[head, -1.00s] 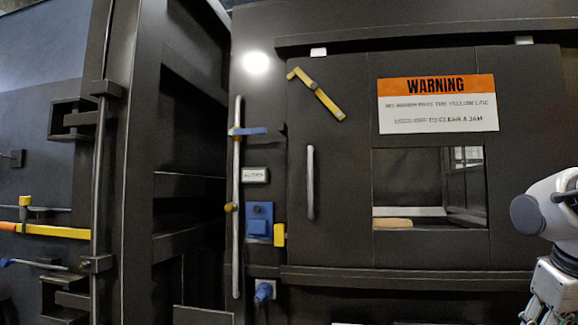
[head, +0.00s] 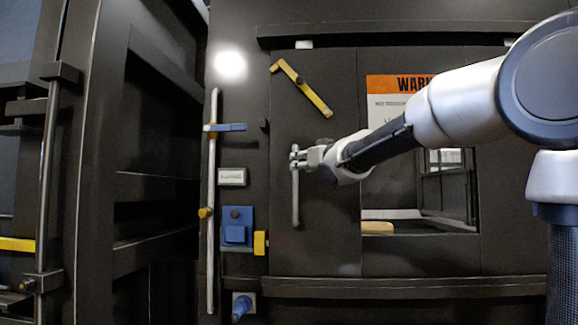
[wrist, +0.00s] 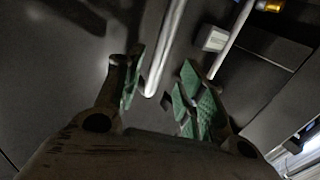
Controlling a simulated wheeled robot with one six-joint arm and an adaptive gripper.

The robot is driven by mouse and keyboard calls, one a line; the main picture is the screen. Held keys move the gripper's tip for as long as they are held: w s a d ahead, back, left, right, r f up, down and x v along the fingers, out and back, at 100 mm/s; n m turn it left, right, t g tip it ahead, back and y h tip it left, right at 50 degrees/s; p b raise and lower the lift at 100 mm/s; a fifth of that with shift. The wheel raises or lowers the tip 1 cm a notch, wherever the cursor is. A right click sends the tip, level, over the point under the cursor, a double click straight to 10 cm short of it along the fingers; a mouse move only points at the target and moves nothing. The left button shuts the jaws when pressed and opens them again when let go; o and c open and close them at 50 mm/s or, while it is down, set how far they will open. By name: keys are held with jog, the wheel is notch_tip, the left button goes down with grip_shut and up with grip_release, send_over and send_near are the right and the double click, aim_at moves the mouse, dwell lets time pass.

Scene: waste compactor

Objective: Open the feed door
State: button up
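The feed door (head: 315,235) is a dark panel with a window and an orange-topped warning sign (head: 385,100); it looks closed. Its vertical metal handle (head: 295,205) is on the left part. My gripper (head: 300,158) is at the handle's upper part in the head view, hiding some of it. In the wrist view, my gripper (wrist: 163,92) has its green-padded fingers apart. The rounded end of the handle (wrist: 165,50) shows between and beyond them, with gaps on both sides. A yellow lever (head: 302,89) sits slanted on the door above the handle.
Left of the door stands a long vertical rod (head: 212,255) with a blue lever (head: 225,127) and a yellow knob. A white label (head: 232,177), blue box (head: 237,229) and yellow block (head: 260,243) lie between rod and door. Rails run above and below the door.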

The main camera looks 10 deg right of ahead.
jog(key=x, duration=0.5)
jog(key=shift+w, duration=0.4)
grip_shut()
